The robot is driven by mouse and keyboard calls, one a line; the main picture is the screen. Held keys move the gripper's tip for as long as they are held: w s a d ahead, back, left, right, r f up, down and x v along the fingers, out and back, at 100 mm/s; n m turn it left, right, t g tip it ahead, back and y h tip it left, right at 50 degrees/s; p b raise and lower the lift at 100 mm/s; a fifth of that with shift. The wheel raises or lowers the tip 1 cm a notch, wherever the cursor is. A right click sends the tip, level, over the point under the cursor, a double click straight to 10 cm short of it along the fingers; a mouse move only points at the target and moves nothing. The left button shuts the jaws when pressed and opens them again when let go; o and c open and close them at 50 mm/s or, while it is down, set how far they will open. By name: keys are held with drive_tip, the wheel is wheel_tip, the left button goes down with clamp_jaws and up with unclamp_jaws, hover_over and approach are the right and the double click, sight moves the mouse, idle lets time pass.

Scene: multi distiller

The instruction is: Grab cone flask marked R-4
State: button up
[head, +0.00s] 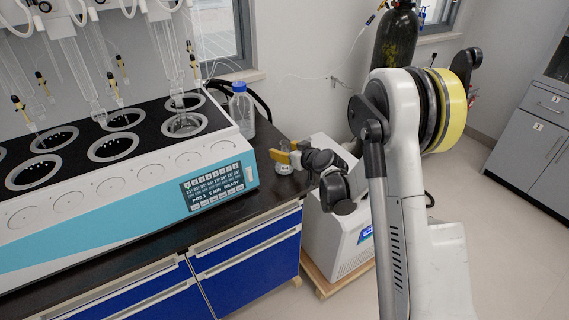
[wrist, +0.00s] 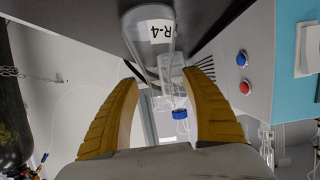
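The cone flask (wrist: 137,28) is clear glass with a white R-4 label, which shows upside down in the wrist view. In the head view the flask (head: 284,167) stands on the dark bench top near its right end, partly covered by my gripper. My gripper (head: 284,152) has yellow fingers and is at the flask's upper part. In the wrist view the gripper (wrist: 159,72) is open, with one finger on each side of the flask's narrow neck. Gaps show between the neck and both fingers.
A white and blue distiller (head: 110,190) with a display fills the bench left of the flask. A blue-capped bottle (head: 242,108) stands behind the flask. A white floor unit (head: 335,235) stands right of the bench, and a dark gas cylinder (head: 394,40) is behind my arm.

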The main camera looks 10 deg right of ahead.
clamp_jaws()
drive_tip(key=shift+r, duration=0.1)
